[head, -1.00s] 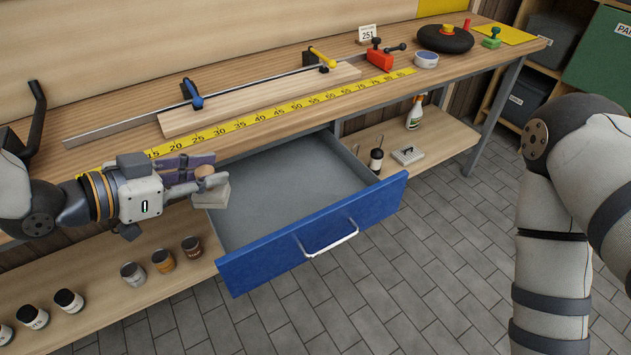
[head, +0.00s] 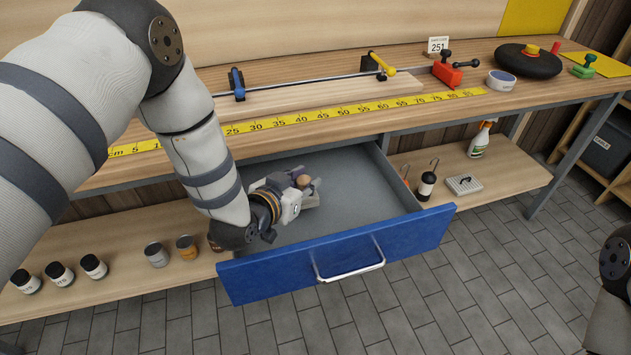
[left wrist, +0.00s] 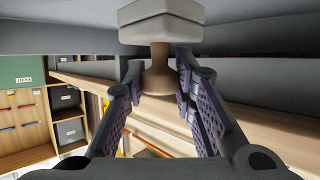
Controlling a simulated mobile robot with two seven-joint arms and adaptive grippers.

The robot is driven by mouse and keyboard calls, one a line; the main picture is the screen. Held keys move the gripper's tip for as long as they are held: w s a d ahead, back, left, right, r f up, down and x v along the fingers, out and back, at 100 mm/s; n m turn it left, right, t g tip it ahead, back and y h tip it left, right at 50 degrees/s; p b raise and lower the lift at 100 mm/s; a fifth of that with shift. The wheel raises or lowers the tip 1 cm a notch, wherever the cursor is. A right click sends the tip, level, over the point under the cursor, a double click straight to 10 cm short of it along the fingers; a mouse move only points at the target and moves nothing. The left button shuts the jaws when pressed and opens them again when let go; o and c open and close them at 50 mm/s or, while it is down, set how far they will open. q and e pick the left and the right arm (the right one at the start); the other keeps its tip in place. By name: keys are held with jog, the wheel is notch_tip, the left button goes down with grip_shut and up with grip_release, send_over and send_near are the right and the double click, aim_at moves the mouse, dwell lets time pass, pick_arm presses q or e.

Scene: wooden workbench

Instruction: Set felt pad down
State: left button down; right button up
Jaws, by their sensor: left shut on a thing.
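The felt pad (head: 312,199) is a pale grey block with a round wooden knob. My left gripper (head: 302,183) is shut on the knob, and the block hangs just past the fingers. Both are over the inside of the open drawer (head: 355,190); I cannot tell whether the pad touches the drawer floor. In the left wrist view the pad (left wrist: 165,14) is at the top, with its knob (left wrist: 157,75) between the two purple-padded fingers. My right gripper is not in view.
The drawer's blue front (head: 400,243) with its handle stands in front of the gripper. The drawer's right part is bare. The workbench top (head: 330,133) lies above and behind, with a yellow ruler (head: 330,112) along it. Cups and jars stand on the lower shelf at left.

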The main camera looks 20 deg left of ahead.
pick_arm(q)
jog(key=shift+f, duration=0.7)
jog(key=w, duration=0.2)
jog(key=w+d, duration=0.1)
jog(key=w, duration=0.1)
jog(key=shift+f+b, duration=0.25)
jog(key=shift+b, duration=0.05)
jog(key=shift+a+f, duration=0.1)
jog(key=shift+f, duration=0.1)
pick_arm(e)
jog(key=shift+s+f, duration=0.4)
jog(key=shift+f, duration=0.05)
pick_arm(q)
jog(key=shift+f, duration=0.25)
jog(key=c, duration=1.3)
grip_release()
jog(key=shift+c, duration=0.2)
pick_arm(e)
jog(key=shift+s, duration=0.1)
